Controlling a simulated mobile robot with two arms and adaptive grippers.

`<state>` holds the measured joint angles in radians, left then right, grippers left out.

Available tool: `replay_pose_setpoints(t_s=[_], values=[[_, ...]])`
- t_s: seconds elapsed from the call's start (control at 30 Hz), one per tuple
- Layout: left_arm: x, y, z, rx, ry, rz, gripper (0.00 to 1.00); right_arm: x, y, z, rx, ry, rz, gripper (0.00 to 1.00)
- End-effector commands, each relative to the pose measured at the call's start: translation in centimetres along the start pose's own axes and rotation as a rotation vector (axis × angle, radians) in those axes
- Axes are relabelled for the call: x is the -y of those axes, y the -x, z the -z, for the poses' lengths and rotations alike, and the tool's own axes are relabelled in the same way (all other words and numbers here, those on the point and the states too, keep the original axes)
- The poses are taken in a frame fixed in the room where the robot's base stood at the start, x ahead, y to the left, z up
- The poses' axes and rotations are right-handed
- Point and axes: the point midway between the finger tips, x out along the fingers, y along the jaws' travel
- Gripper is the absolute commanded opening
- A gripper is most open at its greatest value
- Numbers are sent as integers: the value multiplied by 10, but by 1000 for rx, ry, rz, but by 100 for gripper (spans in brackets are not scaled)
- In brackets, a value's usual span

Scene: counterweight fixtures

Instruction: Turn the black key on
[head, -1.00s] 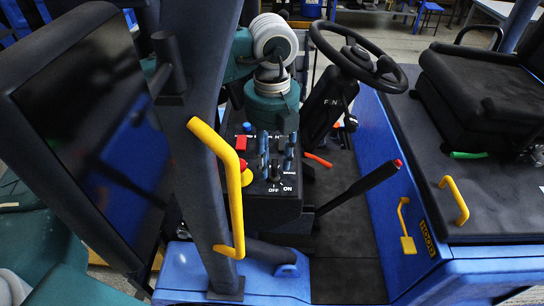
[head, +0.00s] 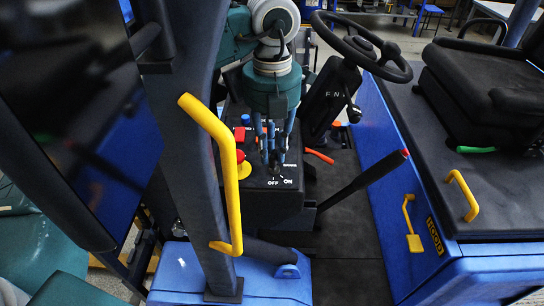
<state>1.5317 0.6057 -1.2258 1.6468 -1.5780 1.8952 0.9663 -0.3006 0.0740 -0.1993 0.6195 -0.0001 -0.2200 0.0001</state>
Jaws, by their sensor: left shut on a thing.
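The black key (head: 274,170) sits on a dark control console (head: 259,201), just above the white OFF and ON labels. OFF is below the key and ON is to its right. My left gripper (head: 273,160), with blue fingers under a teal wrist, reaches down from above and is shut on the key. The fingers hide much of the key, so I cannot tell its exact angle. My right gripper is not in view.
A red emergency button on a yellow base (head: 243,167) is close left of the fingers. A yellow grab handle (head: 229,180) on a dark pillar stands nearer. The steering wheel (head: 362,47) is at upper right, and a black lever (head: 362,180) is right of the console.

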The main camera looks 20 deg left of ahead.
Motion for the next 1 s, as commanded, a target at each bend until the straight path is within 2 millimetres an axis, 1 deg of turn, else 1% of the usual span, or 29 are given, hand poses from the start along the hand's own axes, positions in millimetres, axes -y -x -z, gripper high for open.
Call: replay_pose_setpoints(t_s=[0.03, 0.1, 0.4, 0.7, 1.0], values=[[0, -4, -1, 5, -40, 1, 0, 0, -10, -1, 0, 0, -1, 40], [0, -3, -2, 6, -100, 0, 0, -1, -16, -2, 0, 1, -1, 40], [1, 0, -3, 5, -315, 1, 0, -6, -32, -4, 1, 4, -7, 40], [0, 1, -3, 5, -429, -1, 0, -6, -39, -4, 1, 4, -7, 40], [0, 2, -3, 5, -454, -1, 0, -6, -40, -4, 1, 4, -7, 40]])
